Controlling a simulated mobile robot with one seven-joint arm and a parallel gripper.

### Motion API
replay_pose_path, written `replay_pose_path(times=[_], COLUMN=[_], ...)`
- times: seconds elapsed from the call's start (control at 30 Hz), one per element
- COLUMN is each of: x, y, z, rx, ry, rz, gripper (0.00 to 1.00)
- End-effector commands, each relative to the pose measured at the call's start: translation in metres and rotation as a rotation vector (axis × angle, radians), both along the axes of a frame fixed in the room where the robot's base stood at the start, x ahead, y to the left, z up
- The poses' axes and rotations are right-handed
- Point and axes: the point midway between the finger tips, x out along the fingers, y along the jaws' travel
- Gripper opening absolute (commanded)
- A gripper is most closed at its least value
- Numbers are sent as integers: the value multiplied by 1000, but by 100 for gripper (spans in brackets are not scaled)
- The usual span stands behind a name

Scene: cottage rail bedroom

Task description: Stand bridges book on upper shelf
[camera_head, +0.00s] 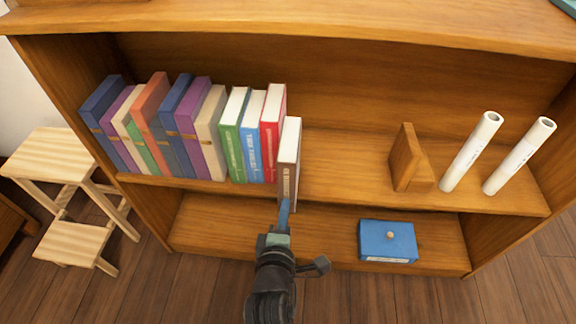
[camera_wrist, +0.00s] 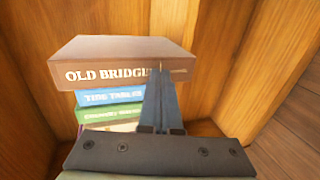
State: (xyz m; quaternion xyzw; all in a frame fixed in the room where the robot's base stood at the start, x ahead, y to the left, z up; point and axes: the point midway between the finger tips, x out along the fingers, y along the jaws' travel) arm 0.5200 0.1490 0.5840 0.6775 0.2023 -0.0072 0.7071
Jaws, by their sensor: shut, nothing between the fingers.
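The brown bridges book (camera_head: 289,165), with "OLD BRIDGES" on its spine, stands upright on the upper shelf (camera_head: 345,190) at the right end of the book row. Its spine sticks out further forward than the neighbouring books, past the shelf's front edge. In the wrist view the same book (camera_wrist: 110,65) shows its spine and one cover. My gripper (camera_head: 284,208) is shut and empty, with its fingertips at the lower part of the spine. In the wrist view the fingers (camera_wrist: 162,90) cover the title's end. I cannot tell whether they touch the book.
A red book (camera_head: 272,125) and several others stand to the left. A wooden bookend (camera_head: 404,158) and two white rolls (camera_head: 470,152) (camera_head: 520,157) stand to the right, with bare shelf between. A blue box (camera_head: 387,240) sits on the lower shelf. A step stool (camera_head: 70,195) stands left.

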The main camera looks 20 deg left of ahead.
Motion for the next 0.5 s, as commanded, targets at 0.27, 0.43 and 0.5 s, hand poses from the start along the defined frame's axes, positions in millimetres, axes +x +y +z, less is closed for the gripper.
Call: replay_pose_path(times=[0.27, 0.43, 0.5], x=[1, 8, 10], y=[1, 3, 3], z=[0, 1, 0], rx=[0, 1, 1], ry=[-1, -2, -1], rz=[0, 1, 1], gripper=[0, 0, 0])
